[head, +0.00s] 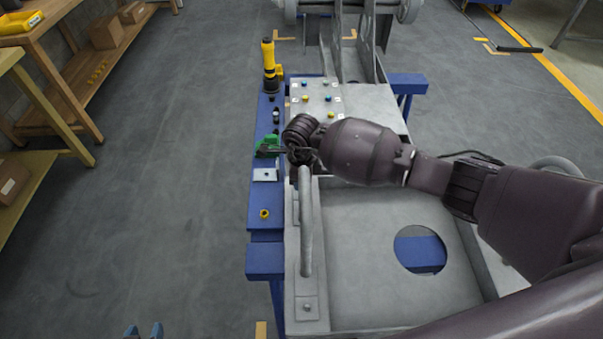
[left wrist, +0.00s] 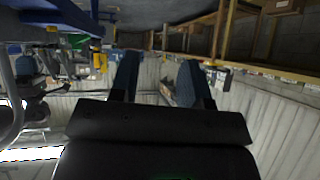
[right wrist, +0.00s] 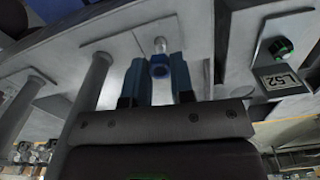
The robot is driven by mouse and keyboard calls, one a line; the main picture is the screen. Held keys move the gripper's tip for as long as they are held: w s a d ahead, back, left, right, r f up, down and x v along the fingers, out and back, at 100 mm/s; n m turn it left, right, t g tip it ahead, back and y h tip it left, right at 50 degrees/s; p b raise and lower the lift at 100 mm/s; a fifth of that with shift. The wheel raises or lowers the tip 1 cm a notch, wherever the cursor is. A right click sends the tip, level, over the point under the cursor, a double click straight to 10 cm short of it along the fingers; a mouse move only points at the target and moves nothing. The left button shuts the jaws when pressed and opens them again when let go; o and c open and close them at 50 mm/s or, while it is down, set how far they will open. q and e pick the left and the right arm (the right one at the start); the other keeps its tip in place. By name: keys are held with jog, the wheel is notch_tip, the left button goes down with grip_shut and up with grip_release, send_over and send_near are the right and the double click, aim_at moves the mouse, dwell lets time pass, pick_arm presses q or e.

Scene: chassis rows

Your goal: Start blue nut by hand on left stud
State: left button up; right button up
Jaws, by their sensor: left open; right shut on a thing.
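In the right wrist view, the blue nut (right wrist: 160,67) is between the blue fingers of my right gripper (right wrist: 158,75), which is shut on it. A bare silver stud (right wrist: 160,45) stands on the grey chassis just beyond the nut. I cannot tell whether nut and stud touch, or which stud this is. In the head view my right arm comes in from the right, and its fingers and the held nut are hidden. My left gripper (head: 143,331) is open and empty at the bottom edge; its blue fingers also show apart in the left wrist view (left wrist: 157,80).
A green nut (right wrist: 283,47) sits beside an "LS2" label (right wrist: 280,80). The blue rail (head: 264,232) left of the chassis holds a yellow-black tool (head: 269,62), a green tool (head: 267,146) and a yellow nut (head: 264,213). A raised tube handle (head: 306,220) stands nearby. Floor at left is clear.

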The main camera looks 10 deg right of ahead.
jog(key=shift+f+n+b, duration=0.3)
jog(key=shift+n+b, duration=0.1)
jog(key=shift+n, duration=0.7)
jog(key=n+b, duration=0.1)
jog(key=n, duration=0.3)
jog(key=shift+r, duration=0.1)
jog(key=n+b, duration=0.1)
jog(key=n, duration=0.2)
jog(key=shift+d+b, duration=0.1)
jog(key=shift+b, duration=0.25)
jog(key=n+b, duration=0.1)
jog(key=n, duration=0.2)
jog(key=shift+n, duration=0.4)
jog(key=shift+r+n+b, duration=0.1)
jog(key=shift+n+b, duration=0.2)
jog(key=shift+n, duration=0.4)
jog(key=shift+r+n, duration=0.1)
jog(key=shift+n, duration=0.2)
pick_arm(q)
jog(key=f, duration=0.1)
jog(key=w+f, duration=0.1)
jog(key=f, duration=0.1)
jog(key=shift+w+d+f, duration=0.1)
jog(key=shift+d+f, duration=0.1)
jog(key=shift+f, duration=0.1)
jog(key=shift+f, duration=0.1)
jog(key=shift+s+f, duration=0.25)
jog(key=shift+s, duration=0.2)
